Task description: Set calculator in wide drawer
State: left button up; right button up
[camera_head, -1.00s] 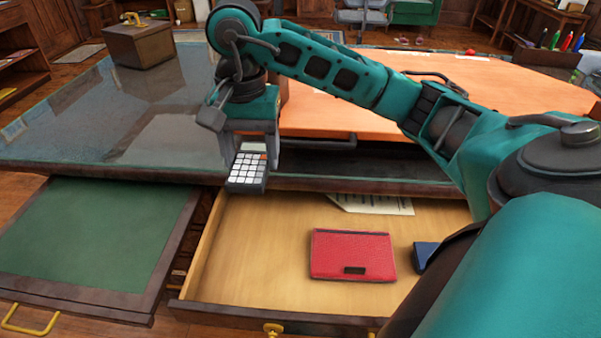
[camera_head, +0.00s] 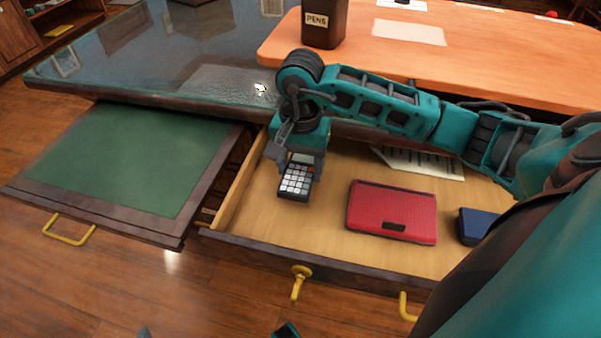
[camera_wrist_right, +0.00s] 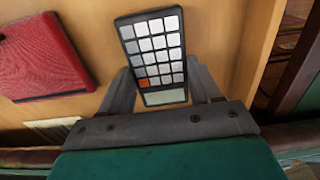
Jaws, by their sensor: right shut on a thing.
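The calculator (camera_head: 296,177) is dark with light keys and one orange key. My right gripper (camera_head: 297,161) is shut on its display end. In the head view the calculator is over the left part of the open wide drawer (camera_head: 268,213), inside its walls. I cannot tell how high it is above the drawer floor. In the right wrist view the calculator (camera_wrist_right: 152,45) sits between the fingers of my right gripper (camera_wrist_right: 163,85), with the drawer's pale wood behind it.
The drawer also holds a red notebook (camera_head: 392,211), a dark blue item (camera_head: 478,226) and a paper (camera_head: 418,161). Drawer floor left of the notebook is clear. A green-topped pull-out board (camera_head: 125,160) is at left. A pen cup (camera_head: 323,25) stands on the desk.

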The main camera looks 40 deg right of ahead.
jog(key=shift+f, duration=1.15)
jog(key=shift+r, duration=0.1)
jog(key=shift+f+b, duration=0.25)
jog(key=shift+b, duration=0.15)
jog(key=o, duration=1.1)
jog(key=shift+r, duration=0.1)
